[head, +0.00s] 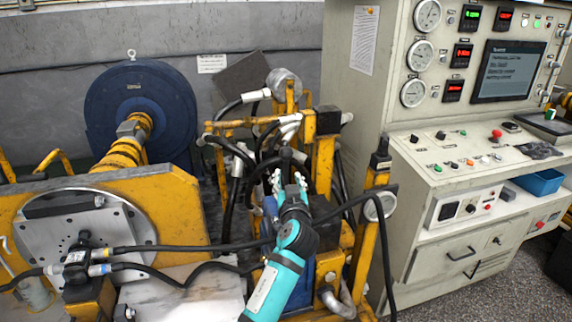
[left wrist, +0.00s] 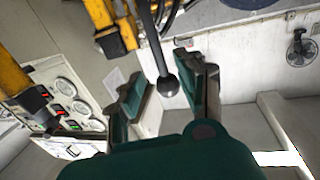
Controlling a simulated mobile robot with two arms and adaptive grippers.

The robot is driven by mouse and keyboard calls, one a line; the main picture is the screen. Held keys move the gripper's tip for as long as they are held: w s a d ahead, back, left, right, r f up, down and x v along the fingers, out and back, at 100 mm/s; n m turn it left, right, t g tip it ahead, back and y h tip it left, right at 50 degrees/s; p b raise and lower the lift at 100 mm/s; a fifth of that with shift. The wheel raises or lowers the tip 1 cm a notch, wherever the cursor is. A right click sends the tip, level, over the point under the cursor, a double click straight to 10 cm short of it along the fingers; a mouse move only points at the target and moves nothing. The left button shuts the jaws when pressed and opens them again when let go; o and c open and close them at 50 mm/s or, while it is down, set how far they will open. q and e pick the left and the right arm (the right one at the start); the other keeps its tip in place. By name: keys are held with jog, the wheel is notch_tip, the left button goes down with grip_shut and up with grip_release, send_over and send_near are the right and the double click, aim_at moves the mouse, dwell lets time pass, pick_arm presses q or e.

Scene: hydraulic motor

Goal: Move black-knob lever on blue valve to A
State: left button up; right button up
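A dark lever with a round black knob (left wrist: 168,86) shows in the left wrist view, its rod running up to the top edge. My left gripper (left wrist: 164,78) is open, with one finger on each side of the knob; gaps show on both sides. In the head view, my left gripper (head: 288,176) points up and away into the hose-covered machine, with its fingers apart. A dark knob (head: 286,153) shows just beyond the fingertips. A blue part, perhaps the valve (head: 270,206), shows beside the gripper, mostly hidden by it. The A mark cannot be made out. My right gripper is not in view.
A yellow post (head: 366,240) stands to the right, before the control console (head: 440,150). A blue motor (head: 115,100) stands at the back left, with a yellow plate fixture (head: 180,205) before it.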

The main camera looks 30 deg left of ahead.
aim_at(286, 170)
pick_arm(q)
jog(key=p+x, duration=0.1)
jog(key=x, duration=0.5)
jog(key=shift+w+a, duration=0.25)
jog(key=shift+w, duration=0.1)
grip_shut()
jog(key=shift+f, duration=0.2)
